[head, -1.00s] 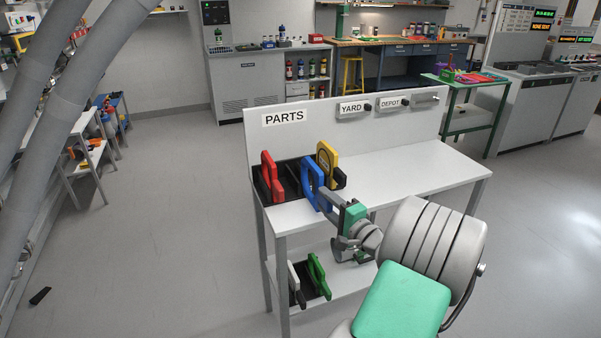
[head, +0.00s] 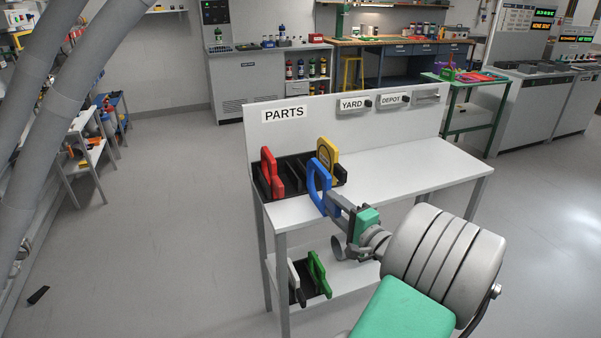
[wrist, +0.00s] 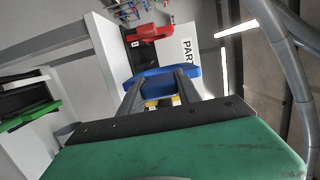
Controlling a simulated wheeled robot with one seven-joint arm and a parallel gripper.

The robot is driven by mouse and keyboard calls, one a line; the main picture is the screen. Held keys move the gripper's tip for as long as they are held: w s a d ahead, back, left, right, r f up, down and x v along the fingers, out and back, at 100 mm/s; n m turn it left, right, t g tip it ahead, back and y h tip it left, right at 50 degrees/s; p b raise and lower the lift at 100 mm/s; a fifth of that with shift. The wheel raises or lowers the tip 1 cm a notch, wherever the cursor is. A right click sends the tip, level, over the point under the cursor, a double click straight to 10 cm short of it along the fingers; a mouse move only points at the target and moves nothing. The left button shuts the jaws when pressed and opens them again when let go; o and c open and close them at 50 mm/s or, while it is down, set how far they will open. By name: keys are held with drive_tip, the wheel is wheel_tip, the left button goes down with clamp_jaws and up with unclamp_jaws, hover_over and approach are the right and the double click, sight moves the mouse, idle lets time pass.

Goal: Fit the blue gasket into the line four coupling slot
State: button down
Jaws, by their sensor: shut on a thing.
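The blue gasket (head: 318,184) is a ring-shaped plate with a handle part, held upright in front of the black rack (head: 262,184) on the parts table. My gripper (head: 334,203) is shut on it from the front right. The gasket also shows in the wrist view (wrist: 150,76), between my two fingertips (wrist: 160,88). It looks clear of the rack, over the front part of the table top. The line four coupling slot cannot be made out in these frames.
A red gasket (head: 269,172) and a yellow one (head: 328,160) stand in the rack. A green piece (head: 318,273) and a white one (head: 295,280) stand on the lower shelf. The table's right half (head: 420,165) is bare. Consoles (head: 525,105) stand at back right.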

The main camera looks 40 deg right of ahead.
drive_tip(key=shift+s+a+f+b, duration=0.15)
drive_tip(key=shift+s+b, duration=0.35)
drive_tip(key=shift+b, duration=0.55)
drive_tip(key=shift+s+a+b, duration=0.2)
drive_tip(key=shift+s+b, duration=0.3)
drive_tip(key=shift+b, duration=0.5)
drive_tip(key=shift+s+a, duration=0.1)
